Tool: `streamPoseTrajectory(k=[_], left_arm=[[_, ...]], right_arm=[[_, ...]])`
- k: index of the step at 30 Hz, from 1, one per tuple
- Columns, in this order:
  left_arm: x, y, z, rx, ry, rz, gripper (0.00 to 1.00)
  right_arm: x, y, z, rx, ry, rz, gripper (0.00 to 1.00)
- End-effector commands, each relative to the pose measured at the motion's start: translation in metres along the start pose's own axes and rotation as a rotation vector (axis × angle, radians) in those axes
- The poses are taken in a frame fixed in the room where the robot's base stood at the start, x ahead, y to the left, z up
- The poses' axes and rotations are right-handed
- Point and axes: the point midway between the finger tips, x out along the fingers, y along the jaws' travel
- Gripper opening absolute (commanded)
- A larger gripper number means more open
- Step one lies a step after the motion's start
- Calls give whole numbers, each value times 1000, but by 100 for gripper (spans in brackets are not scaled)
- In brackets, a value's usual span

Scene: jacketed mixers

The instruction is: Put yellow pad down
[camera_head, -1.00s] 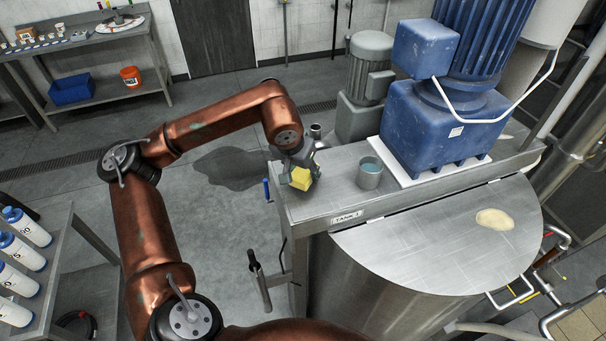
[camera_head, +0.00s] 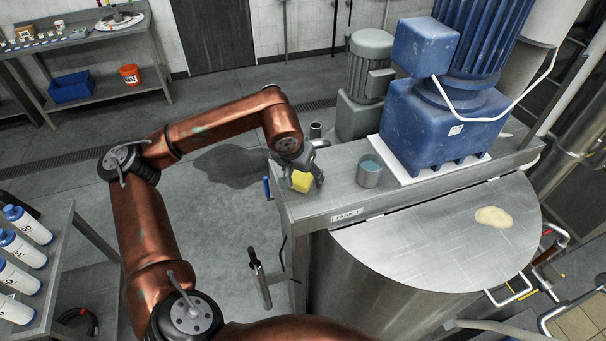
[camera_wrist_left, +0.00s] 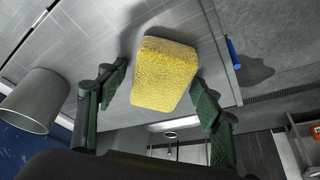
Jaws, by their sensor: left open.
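The yellow pad (camera_head: 301,181) lies on the steel ledge (camera_head: 335,192) of the tank, near its left end. My left gripper (camera_head: 304,175) is open just above and around it. In the left wrist view the pad (camera_wrist_left: 165,74) sits between the spread green-lined fingers (camera_wrist_left: 158,100). A gap shows on its left side; the right finger is close to it, and I cannot tell whether they touch. My right gripper is not in view.
A metal cup (camera_head: 369,171) stands on the ledge right of the pad, beside the blue mixer motor (camera_head: 430,125). The round tank lid (camera_head: 430,240) bears a pale patch (camera_head: 494,217). Bare ledge lies between pad and cup.

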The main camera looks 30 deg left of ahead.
Motion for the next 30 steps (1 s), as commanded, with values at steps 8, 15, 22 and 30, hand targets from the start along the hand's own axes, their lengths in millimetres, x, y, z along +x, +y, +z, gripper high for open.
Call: streamPoseTrajectory(k=[8,15,22,30], left_arm=[[-25,0,-2,0,5,-1,60],[-77,0,-2,0,5,1,60],[-112,0,-2,-1,2,0,60],[-123,0,-1,0,0,-1,60]], right_arm=[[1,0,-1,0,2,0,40],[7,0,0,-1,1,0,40],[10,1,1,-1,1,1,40],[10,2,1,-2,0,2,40]])
